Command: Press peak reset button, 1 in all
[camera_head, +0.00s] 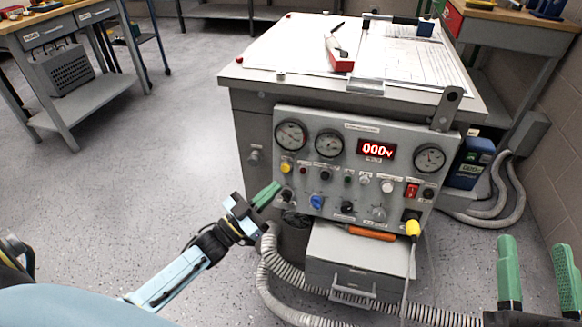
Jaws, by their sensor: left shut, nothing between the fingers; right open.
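The grey control panel (352,130) stands upright on the front of a grey cabinet, with several buttons and knobs, dials and a red display reading 000v. Its small labels are unreadable, so I cannot tell which control is the peak reset button. A yellow button (286,168) is at the left, and a white round one (388,186) right of centre. My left gripper (274,189) is shut and empty, its green fingertips at the panel's lower left near a black knob; contact cannot be told. My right gripper (538,256) is open and empty at the lower right, apart from the panel.
A drawer box (335,262) and an orange-handled tool (371,233) are below the panel. A yellow plug (412,229) hangs at its lower right. Grey corrugated hoses (275,275) lie on the floor. Papers and tools lie on the cabinet top (262,76).

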